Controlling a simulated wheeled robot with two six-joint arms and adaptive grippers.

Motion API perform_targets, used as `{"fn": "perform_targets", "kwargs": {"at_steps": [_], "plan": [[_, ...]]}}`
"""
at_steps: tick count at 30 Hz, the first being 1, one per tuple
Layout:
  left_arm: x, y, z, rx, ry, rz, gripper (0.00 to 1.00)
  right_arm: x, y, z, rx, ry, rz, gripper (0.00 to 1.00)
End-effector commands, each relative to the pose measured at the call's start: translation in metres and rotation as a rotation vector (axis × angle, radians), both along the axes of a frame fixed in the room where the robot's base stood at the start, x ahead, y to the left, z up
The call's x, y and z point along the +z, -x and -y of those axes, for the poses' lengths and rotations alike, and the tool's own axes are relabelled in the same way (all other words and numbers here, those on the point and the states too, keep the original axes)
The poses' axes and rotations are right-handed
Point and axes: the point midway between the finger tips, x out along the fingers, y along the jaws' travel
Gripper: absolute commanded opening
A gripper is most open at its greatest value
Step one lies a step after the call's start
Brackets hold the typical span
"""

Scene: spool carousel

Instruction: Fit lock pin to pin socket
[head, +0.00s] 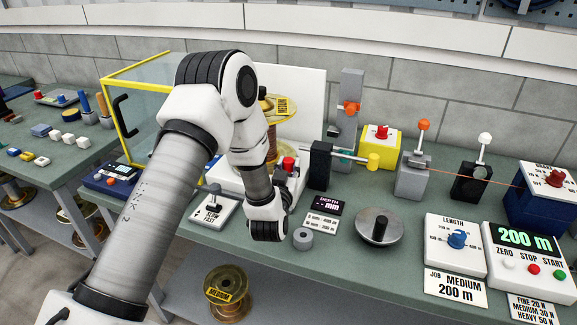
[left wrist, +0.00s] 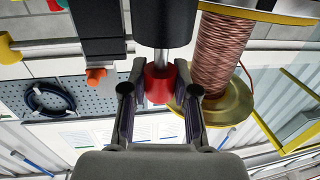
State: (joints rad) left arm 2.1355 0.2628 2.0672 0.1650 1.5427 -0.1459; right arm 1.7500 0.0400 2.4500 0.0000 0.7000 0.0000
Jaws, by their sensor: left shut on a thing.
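The lock pin shows as a red knob (head: 289,163) on a steel shaft, also between my fingers in the left wrist view (left wrist: 160,84). My left gripper (left wrist: 160,95) is shut on the red knob. In the head view the left gripper (head: 287,173) is partly hidden by my own wrist, beside the copper spool (head: 270,143). In the left wrist view the shaft runs from the knob to a wide dark cylinder. I cannot make out the pin socket or tell whether the pin is seated in it. My right gripper is not in view.
A black post with a yellow-tipped rod (head: 320,165) stands close to the right of the pin. A grey post with an orange knob (head: 348,107) is behind. A yellow-framed clear guard (head: 104,115) stands at left. A metal disc (head: 380,228) lies in front on the green bench.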

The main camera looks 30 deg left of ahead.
Motion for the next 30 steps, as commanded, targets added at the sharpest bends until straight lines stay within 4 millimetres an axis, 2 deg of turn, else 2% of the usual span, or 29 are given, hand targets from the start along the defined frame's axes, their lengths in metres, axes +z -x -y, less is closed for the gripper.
{"fn": "perform_targets", "kwargs": {"at_steps": [12,30], "plan": [[-0.019,0.000,0.000,0.000,0.000,0.000,0.00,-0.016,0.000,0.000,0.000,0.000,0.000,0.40],[-0.020,0.000,0.000,0.000,0.000,0.000,0.00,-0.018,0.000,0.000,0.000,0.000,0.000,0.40]]}}
